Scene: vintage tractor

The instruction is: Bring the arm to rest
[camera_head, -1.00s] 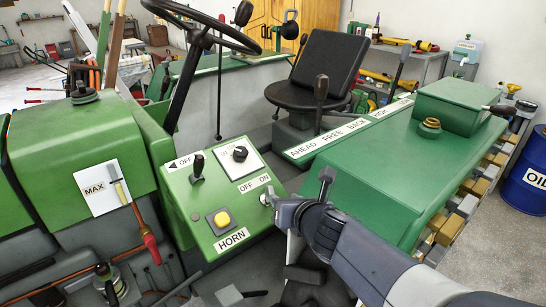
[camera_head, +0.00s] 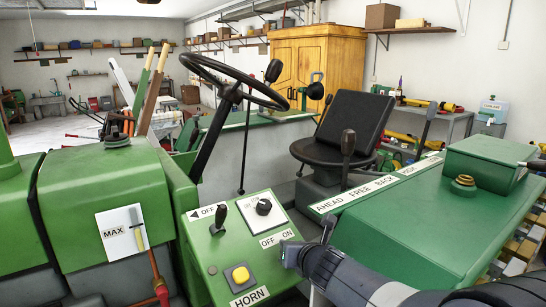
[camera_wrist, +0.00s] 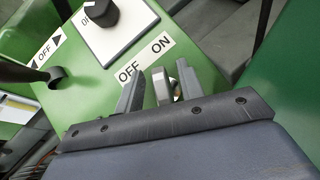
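My gripper (camera_head: 287,252) is at the right edge of the green control panel (camera_head: 205,250), just below the "OFF ON" label. In the wrist view the two grey fingers of my gripper (camera_wrist: 160,84) stand apart. A small metal switch or key (camera_wrist: 162,86) shows between them; I cannot tell whether either finger touches it. My arm (camera_head: 375,285) reaches in from the lower right, low over the tractor and not folded.
The panel carries a black lever (camera_head: 218,216), a black knob (camera_head: 264,207) and a yellow horn button (camera_head: 240,275). The steering wheel (camera_head: 234,82) and seat (camera_head: 345,132) stand behind. A green cover (camera_head: 420,232) lies to the right.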

